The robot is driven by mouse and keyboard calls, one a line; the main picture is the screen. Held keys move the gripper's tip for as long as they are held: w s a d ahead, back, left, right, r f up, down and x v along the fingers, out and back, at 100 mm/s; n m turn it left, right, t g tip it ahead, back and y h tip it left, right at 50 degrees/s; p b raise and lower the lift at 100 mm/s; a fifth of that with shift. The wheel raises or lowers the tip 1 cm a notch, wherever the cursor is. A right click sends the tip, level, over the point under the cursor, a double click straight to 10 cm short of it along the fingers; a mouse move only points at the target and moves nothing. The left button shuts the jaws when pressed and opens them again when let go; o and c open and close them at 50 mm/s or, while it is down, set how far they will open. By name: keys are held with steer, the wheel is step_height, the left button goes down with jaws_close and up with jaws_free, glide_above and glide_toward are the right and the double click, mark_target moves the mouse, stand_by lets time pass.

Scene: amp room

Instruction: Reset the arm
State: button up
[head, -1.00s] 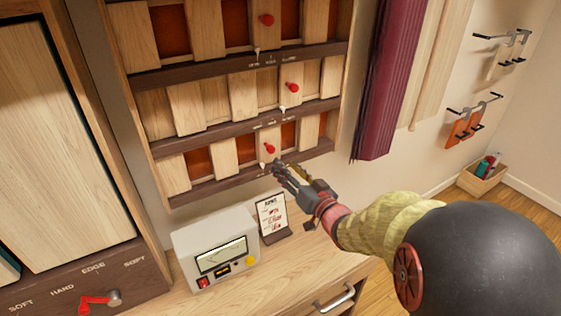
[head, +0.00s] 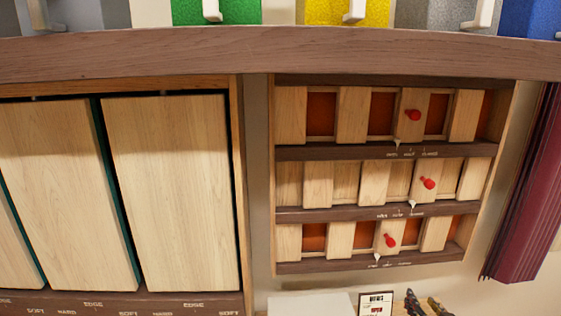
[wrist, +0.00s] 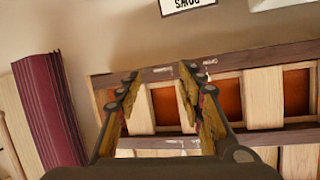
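My gripper (head: 424,304) shows only at the bottom edge of the head view, below the wall panel of sliding slats. In the wrist view, the two fingers of my gripper (wrist: 158,92) stand apart with nothing between them. The slatted panel (wrist: 213,140) appears upside down beyond them in the wrist view. Most of my arm is hidden below the head view.
A maroon curtain-like hanging (head: 527,190) is at right. Large wooden boards (head: 170,190) stand left. A shelf (head: 200,58) with coloured boxes runs above.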

steer(key=s+d+f+g+h, duration=0.25)
steer(key=s+f+g, duration=0.2)
steer(key=s, duration=0.35)
steer(key=s+a+r+g+y, duration=0.2)
steer(key=s+a+g, duration=0.25)
steer(key=s, duration=0.25)
steer(key=s+a+r+n+y, duration=0.1)
steer(key=s+a+r, duration=0.3)
steer(key=a, duration=0.5)
steer(key=s+a+r+n+y, duration=0.2)
steer(key=s+a+r, duration=0.3)
steer(key=a+r, duration=0.2)
steer(key=shift+a+n+t, duration=0.3)
steer(key=shift+a+t, duration=0.1)
steer(key=shift+a, duration=0.85)
